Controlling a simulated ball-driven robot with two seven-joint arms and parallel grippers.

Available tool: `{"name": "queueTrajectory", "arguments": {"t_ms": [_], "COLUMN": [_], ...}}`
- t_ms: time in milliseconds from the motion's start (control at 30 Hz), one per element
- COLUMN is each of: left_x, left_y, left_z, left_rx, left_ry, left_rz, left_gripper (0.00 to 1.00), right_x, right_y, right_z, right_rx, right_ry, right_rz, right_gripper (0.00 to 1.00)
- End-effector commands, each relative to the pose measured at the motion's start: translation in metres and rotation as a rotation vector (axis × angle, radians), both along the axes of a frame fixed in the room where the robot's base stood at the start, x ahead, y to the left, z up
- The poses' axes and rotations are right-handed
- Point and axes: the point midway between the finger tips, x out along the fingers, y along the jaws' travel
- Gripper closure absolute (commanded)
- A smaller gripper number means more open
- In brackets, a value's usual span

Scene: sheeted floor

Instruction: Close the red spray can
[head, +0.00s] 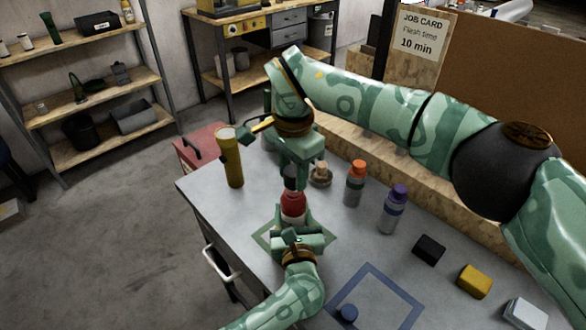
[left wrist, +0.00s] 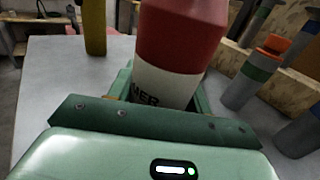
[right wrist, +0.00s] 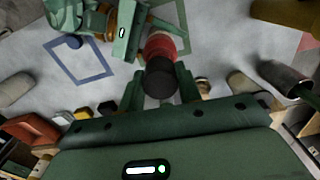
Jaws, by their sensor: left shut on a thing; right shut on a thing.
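The red spray can (head: 293,208) stands upright on the grey table, inside a green square outline. It has a red upper part and a white lettered band, seen close in the left wrist view (left wrist: 180,45). My left gripper (head: 297,226) is shut around its lower body. My right gripper (head: 291,172) comes from above and is shut on a dark cap (right wrist: 160,82), directly over the can's top. The cap also shows in the head view (head: 290,184). The cap's lower edge meets the can's top in the picture; I cannot tell whether it is seated.
A yellow can (head: 231,160) stands at the far left. An orange-capped can (head: 355,184) and a purple-capped can (head: 394,210) stand to the right. A blue cap (head: 347,313) lies near a blue square outline (head: 385,275). Black, yellow and grey blocks line the right edge.

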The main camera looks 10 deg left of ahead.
Motion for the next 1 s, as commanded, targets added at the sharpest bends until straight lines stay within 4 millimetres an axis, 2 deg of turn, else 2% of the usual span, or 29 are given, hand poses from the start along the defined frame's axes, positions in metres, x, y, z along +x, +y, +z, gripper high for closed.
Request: {"name": "queueTrajectory", "arguments": {"t_ms": [267,1000], "left_x": [0.000,0.000], "left_y": [0.000,0.000], "left_z": [0.000,0.000], "left_rx": [0.000,0.000], "left_ry": [0.000,0.000], "left_rz": [0.000,0.000], "left_gripper": [0.91,0.91], "right_x": [-0.001,0.000], "right_y": [0.000,0.000], "right_z": [-0.014,-0.019], "right_rx": [0.001,0.000], "right_ry": [0.002,0.001], "right_rz": [0.002,0.002], "right_gripper": [0.87,0.87]}}
